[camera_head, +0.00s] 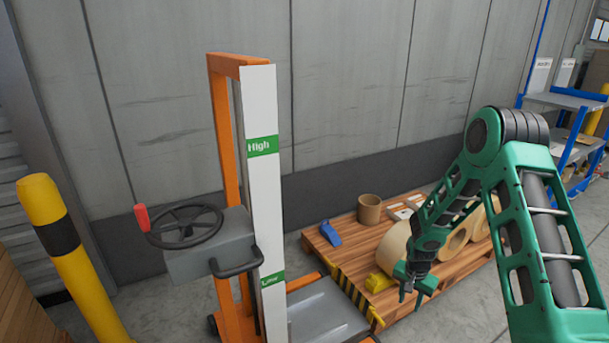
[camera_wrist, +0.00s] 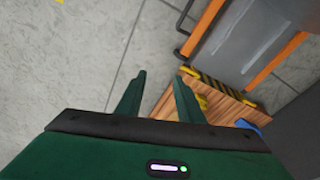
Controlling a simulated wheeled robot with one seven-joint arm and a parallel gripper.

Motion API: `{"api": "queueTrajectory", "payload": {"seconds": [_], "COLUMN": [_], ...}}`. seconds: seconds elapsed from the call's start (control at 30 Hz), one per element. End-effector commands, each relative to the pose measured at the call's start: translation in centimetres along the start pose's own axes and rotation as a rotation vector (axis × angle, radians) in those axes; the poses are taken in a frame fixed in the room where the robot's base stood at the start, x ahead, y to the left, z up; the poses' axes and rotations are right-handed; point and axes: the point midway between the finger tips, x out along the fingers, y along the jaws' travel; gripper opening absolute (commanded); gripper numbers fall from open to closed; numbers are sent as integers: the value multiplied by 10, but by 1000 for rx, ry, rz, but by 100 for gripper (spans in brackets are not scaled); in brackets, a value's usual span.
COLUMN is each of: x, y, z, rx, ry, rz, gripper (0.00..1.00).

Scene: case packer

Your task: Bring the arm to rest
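My green arm (camera_head: 540,220) reaches in from the right of the head view, bent at a raised elbow, with its forearm sloping down to the left. My gripper (camera_head: 408,292) hangs in the air in front of the wooden pallet and points downward. In the wrist view my gripper (camera_wrist: 158,85) shows two green fingers spread apart with nothing between them. Grey floor and a corner of the pallet show beyond the fingers.
An orange lift (camera_head: 222,150) with a white post, handwheel (camera_head: 185,227) and grey platform (camera_head: 325,312) stands left of my gripper. The pallet (camera_head: 345,255) carries rolls (camera_head: 395,250) and a blue tool (camera_head: 330,233). A yellow bollard (camera_head: 75,265) stands left; blue shelving (camera_head: 565,100) stands back right.

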Motion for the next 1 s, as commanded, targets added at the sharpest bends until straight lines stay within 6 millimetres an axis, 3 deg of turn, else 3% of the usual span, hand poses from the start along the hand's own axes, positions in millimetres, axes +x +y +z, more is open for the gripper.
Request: {"api": "queueTrajectory", "payload": {"seconds": [0.03,0.23,0.47,0.77,1.0], "x": [-24,-102,-184,-277,-334], "y": [10,52,106,176,229], "z": [-8,-20,-15,20,67], "rx": [-9,-49,-79,-104,-120], "ry": [10,17,10,-19,-56], "rz": [9,51,89,108,94], "gripper": [34,34,34,34,34]}}
